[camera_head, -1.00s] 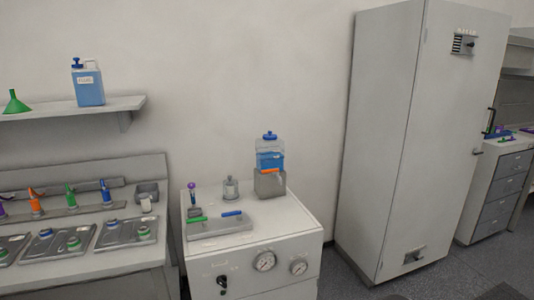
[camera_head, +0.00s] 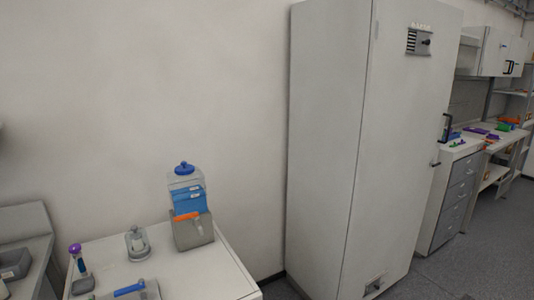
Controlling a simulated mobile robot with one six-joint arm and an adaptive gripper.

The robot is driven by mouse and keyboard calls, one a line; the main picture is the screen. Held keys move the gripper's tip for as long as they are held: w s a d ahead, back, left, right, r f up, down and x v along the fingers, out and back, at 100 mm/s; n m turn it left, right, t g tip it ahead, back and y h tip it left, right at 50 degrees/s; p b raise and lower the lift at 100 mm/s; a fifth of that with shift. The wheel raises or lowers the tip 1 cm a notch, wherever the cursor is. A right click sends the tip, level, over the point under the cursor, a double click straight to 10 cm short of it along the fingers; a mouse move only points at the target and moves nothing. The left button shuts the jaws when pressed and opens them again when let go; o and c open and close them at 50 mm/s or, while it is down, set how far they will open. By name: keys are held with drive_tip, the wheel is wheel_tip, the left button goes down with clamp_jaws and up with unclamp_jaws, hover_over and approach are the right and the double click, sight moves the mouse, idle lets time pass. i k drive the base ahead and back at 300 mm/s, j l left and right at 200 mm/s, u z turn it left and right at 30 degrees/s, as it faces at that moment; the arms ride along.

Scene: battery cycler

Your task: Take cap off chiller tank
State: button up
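The chiller tank (camera_head: 187,194) is a clear container with blue liquid in its lower part. It stands upright in a grey holder (camera_head: 192,233) at the back right of the white chiller cabinet (camera_head: 215,272). A blue cap (camera_head: 184,168) sits on top of the tank. An orange handle (camera_head: 186,217) shows at the front of the holder. My gripper is not in view.
A small clear jar (camera_head: 137,243), a purple-topped item (camera_head: 75,250) and a blue handle (camera_head: 129,289) are on the cabinet top. A tall grey cabinet (camera_head: 325,140) stands to the right. Open floor (camera_head: 440,270) lies at far right.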

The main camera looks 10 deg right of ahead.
sight(185, 169)
drive_tip(key=i+l, duration=0.2)
drive_tip(key=i, duration=0.2)
drive_tip(key=i+l, duration=0.2)
drive_tip(key=i, duration=0.2)
drive_tip(key=i+l+z, duration=0.1)
drive_tip(key=i, duration=0.3)
drive_tip(key=i+l, duration=0.3)
drive_tip(key=i+u, duration=0.25)
drive_tip(key=u, duration=0.2)
drive_tip(key=i+u, duration=0.2)
drive_tip(key=u, duration=0.25)
drive_tip(key=i+l+u, duration=0.15)
drive_tip(key=u, duration=0.3)
drive_tip(key=i+l+u, duration=0.25)
drive_tip(key=u, duration=0.25)
drive_tip(key=i+l+u, duration=0.15)
drive_tip(key=l+u, duration=0.15)
drive_tip(key=u, duration=0.15)
